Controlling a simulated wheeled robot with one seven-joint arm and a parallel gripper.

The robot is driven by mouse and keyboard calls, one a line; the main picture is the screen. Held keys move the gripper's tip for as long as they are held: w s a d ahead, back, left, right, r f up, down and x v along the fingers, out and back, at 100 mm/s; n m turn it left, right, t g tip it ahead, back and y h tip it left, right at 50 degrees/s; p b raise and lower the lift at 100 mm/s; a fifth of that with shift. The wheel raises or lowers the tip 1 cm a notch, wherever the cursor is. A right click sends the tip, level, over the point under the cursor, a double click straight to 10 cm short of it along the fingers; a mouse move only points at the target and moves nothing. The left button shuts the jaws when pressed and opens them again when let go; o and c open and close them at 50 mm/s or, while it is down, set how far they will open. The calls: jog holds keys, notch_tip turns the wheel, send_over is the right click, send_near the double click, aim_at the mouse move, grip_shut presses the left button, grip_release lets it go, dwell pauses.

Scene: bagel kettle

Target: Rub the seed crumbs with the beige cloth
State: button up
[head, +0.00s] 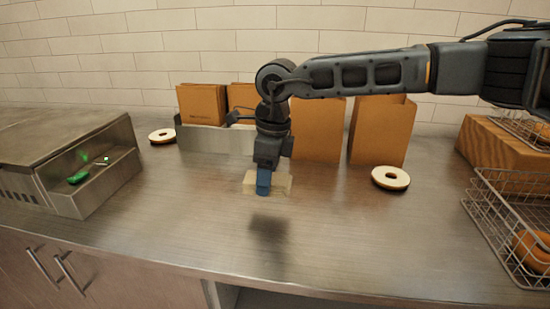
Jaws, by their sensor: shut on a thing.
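My gripper (264,186) points down over the middle of the steel counter. It is shut on the beige cloth (282,183), a pale folded block that shows on both sides of the blue fingers. A dark shadow lies on the counter in front of the cloth, and the cloth looks a little above the surface, though the exact gap is hard to tell. I cannot make out any seed crumbs on the counter; they may be too small or hidden behind the gripper and cloth.
Bagel halves lie at the left (162,136) and the right (390,178). Brown paper bags (378,130) stand along the back, some in a metal holder (215,139). A wire basket (500,220) is at the right edge, a steel unit (70,150) at left. The front counter is clear.

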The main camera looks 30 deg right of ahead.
jog(key=shift+r+p, duration=0.3)
jog(key=shift+r, duration=0.75)
